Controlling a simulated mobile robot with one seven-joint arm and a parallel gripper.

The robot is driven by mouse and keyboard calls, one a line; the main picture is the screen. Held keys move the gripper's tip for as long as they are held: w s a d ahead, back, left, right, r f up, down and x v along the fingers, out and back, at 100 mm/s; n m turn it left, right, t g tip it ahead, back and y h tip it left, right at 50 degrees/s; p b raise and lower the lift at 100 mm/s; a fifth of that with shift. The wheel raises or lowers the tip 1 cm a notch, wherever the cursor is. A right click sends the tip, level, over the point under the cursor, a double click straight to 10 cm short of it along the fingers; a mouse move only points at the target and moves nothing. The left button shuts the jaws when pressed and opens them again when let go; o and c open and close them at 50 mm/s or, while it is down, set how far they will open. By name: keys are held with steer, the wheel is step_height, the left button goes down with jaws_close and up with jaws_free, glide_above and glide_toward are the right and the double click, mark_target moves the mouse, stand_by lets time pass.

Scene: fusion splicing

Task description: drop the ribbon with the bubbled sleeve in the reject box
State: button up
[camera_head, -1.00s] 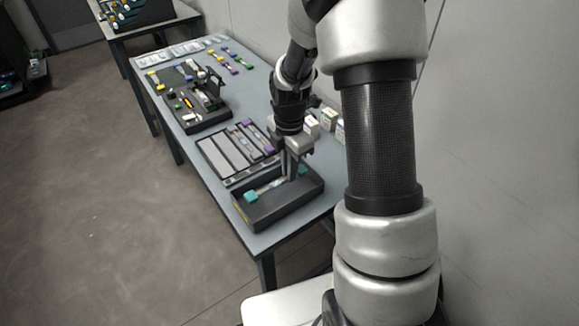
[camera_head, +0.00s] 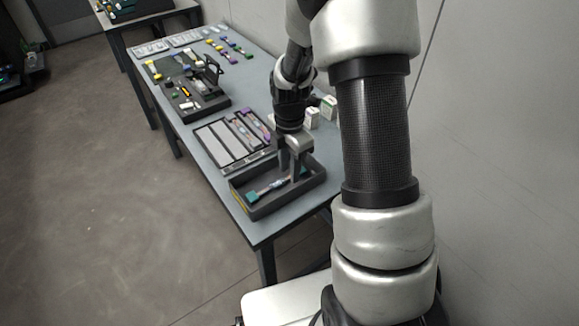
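The dark open-topped box (camera_head: 258,213) stands at the near end of the table. A ribbon with a teal end (camera_head: 252,196) and a pale middle section lies inside it, slanting up to the right. My gripper (camera_head: 291,174) is over the right part of the box, pointing down, its two fingers apart. The fingertips are close to the right end of the ribbon, and I see nothing held between them. Any bubble in the sleeve is too small to make out.
A slotted tray (camera_head: 218,147) with purple-ended ribbons lies just behind the box. A dark fixture with tools (camera_head: 190,102) stands farther back. Small white cartons (camera_head: 312,117) stand by the wall. Several coloured pieces (camera_head: 228,45) lie at the far end.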

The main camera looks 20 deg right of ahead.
step_height(320, 180, up, 18)
steer(key=f+p, duration=0.1)
steer(key=p, duration=0.2)
steer(key=s+a+r+m+t, duration=0.25)
steer(key=s+r+m, duration=0.35)
steer(key=s+m, duration=0.45)
steer(key=s+a+r+m+t, duration=0.1)
steer(key=s+r+m+t, duration=0.2)
steer(key=s+r+m, duration=0.55)
step_height(320, 180, up, 11)
steer(key=m+p, duration=0.2)
steer(key=p, duration=1)
steer(key=shift+s+f+m, duration=0.15)
steer(key=shift+s+m, duration=0.15)
